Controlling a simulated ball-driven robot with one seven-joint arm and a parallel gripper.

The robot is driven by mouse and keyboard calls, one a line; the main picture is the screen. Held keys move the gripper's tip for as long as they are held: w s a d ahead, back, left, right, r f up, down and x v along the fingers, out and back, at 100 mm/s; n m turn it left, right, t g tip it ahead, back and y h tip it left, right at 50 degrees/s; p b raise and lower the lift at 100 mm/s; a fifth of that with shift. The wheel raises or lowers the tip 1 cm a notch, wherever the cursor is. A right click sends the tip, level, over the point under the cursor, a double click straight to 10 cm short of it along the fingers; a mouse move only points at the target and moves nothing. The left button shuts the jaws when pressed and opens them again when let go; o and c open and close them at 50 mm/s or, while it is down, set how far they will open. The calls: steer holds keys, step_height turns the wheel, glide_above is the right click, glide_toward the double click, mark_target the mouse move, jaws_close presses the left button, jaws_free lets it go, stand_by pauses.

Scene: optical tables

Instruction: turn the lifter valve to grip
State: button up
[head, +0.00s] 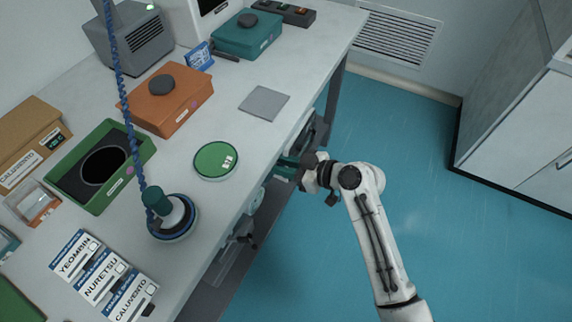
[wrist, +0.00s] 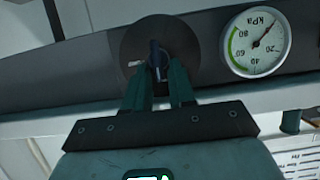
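The lifter valve (wrist: 158,62) is a dark blue handle on a round black plate (wrist: 127,45), fixed to a dark grey bar. A white pointer mark shows just left of the handle. My gripper (wrist: 159,78) has its two green fingers at the valve, one on each side of the handle. Whether the fingertips press on the handle I cannot tell. In the head view my gripper (head: 287,168) is at the table's front edge, and the valve is hidden there. The lifter (head: 176,215), with a dark blue ring, hangs from a blue coiled hose over the table.
A kPa gauge (wrist: 256,42) is right of the valve. On the table (head: 225,105) are a green round lid (head: 215,160), an orange box (head: 180,98), a green box (head: 127,185), a grey plate (head: 264,102) and label cards (head: 98,270). Blue floor (head: 400,160) is open to the right.

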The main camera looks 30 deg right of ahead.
jaws_close()
steer(key=shift+w+d+m+y, duration=0.1)
steer(key=shift+m+y, duration=0.2)
steer(key=shift+w+d+f+m+g+y+b, duration=0.3)
steer(key=shift+m+y, duration=0.85)
steer(key=shift+m, duration=1)
steer(key=shift+w+d+f+m+g+y+b, duration=0.1)
steer(key=shift+d+f+m+y+b, duration=0.25)
steer(key=shift+m+y, duration=1.25)
steer(key=shift+w+d+f+m+g+y+b, duration=0.2)
steer(key=shift+f+m+y+b, duration=0.35)
steer(key=shift+m, duration=2.1)
steer(key=shift+r, duration=0.1)
steer(key=shift+o, duration=1.1)
jaws_free()
